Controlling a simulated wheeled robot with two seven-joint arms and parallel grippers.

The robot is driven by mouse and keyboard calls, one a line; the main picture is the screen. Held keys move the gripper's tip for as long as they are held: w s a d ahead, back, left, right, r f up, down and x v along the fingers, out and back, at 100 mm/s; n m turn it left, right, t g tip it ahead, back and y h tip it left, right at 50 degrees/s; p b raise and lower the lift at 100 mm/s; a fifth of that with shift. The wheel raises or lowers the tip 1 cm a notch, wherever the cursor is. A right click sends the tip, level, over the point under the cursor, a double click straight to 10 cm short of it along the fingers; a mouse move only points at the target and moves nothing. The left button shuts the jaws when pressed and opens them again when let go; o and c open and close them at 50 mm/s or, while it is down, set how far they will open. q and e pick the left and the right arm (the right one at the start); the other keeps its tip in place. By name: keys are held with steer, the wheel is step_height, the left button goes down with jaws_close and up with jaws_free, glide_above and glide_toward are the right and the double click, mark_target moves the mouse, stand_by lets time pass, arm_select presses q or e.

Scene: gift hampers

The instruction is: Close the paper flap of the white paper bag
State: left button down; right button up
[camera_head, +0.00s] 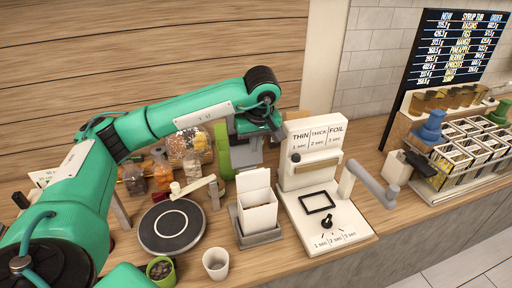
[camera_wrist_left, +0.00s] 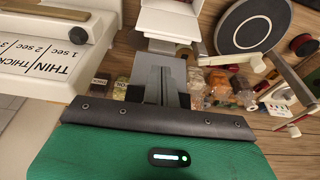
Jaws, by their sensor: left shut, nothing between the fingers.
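The white paper bag (camera_head: 258,217) stands upright in a grey holder (camera_head: 263,239). Its paper flap (camera_head: 254,179) stands up at the back, above the front edge. My left gripper (camera_head: 246,160) is behind and above the bag, pointing down, its fingers shut with nothing between them. In the left wrist view the shut fingers (camera_wrist_left: 167,92) point toward the white bag (camera_wrist_left: 176,22), with a visible distance between them. The fingertips look apart from the flap. My right gripper is not in view.
A white sealing machine (camera_head: 318,165) with a grey lever (camera_head: 372,183) stands close right of the bag. A round dark scale (camera_head: 171,226) is left. Filled bags and jars (camera_head: 160,172) are behind left.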

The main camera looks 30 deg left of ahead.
arm_select(q)
steer(key=p, duration=0.3)
glide_above(253, 180)
steer(key=w+a, duration=0.2)
steer(key=w, duration=0.1)
steer(key=f, duration=0.7)
steer(key=shift+s+d+f, duration=0.15)
steer(key=shift+d+f, duration=0.1)
steer(key=shift+f, duration=0.3)
steer(key=shift+a, duration=0.1)
